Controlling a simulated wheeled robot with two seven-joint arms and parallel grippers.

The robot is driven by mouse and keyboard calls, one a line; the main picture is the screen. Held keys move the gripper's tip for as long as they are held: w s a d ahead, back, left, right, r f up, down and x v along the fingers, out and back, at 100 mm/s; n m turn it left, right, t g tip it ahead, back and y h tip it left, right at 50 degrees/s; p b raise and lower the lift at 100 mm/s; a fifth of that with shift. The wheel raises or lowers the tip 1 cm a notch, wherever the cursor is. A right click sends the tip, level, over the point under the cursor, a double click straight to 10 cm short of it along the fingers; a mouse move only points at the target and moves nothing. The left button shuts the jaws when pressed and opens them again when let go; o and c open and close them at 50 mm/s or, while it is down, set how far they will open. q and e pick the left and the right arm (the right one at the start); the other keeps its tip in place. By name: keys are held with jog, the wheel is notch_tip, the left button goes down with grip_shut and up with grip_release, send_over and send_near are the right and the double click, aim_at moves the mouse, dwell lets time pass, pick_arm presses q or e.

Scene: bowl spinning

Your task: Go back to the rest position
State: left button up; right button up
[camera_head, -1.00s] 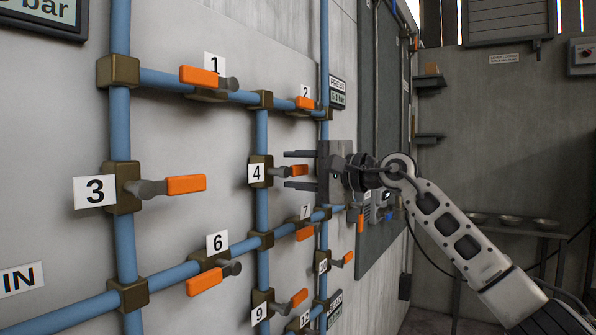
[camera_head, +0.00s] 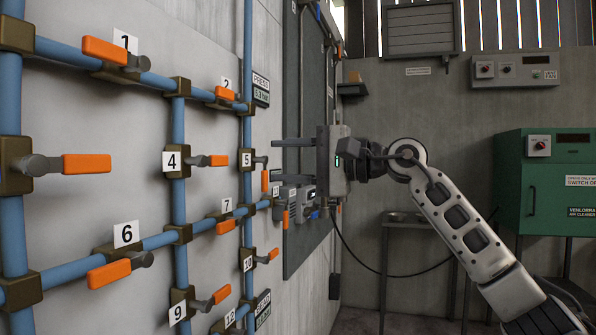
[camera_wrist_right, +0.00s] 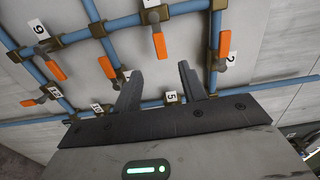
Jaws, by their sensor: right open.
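My right gripper (camera_head: 276,160) is in the middle of the head view, its two dark fingers apart and pointing left towards the pipe wall. Nothing is between the fingers. Its arm comes in from the lower right. In the right wrist view the fingers (camera_wrist_right: 160,74) are spread, with pipes and valves behind them. The valve labelled 5 (camera_head: 247,158) is just left of the fingertips in the head view; I cannot tell the gap in depth. My left gripper is not in view.
Blue pipes (camera_head: 178,230) with several orange valve handles (camera_head: 87,177) cover the wall at left. A green cabinet (camera_head: 548,215) stands at right. A metal table (camera_head: 400,218) stands at the back. A control box (camera_head: 514,70) hangs on the back wall.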

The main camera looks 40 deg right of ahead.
jog(key=shift+v, duration=0.95)
jog(key=w+a+f+m+y+p, duration=0.15)
jog(key=a+f+m+y, duration=0.45)
jog(key=a+f+m, duration=1.05)
jog(key=s+f+m+t+h+p, duration=0.1)
jog(key=s+f+m+h, duration=0.25)
jog(key=f+m, duration=0.6)
jog(key=s+f+m+h, duration=0.2)
jog(key=f+m+h, duration=0.2)
jog(key=f+m, duration=0.55)
jog(key=s+f+m+t+h+p, duration=0.1)
jog(key=s+f+m+h, duration=0.25)
jog(key=f+m, duration=0.6)
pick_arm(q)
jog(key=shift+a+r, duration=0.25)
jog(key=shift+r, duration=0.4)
pick_arm(e)
jog(key=s+a+f+m+g+h, duration=0.1)
jog(key=s+a+f+m+g, duration=0.1)
jog(key=s+f+m, duration=0.3)
jog(key=s+a+f+m+g+h, duration=0.1)
jog(key=s+f+m+g, duration=0.3)
jog(key=s+m, duration=0.4)
jog(key=shift+s+a+f+m, duration=0.25)
jog(key=shift+a+f+m, duration=0.1)
jog(key=shift+f+m, duration=0.3)
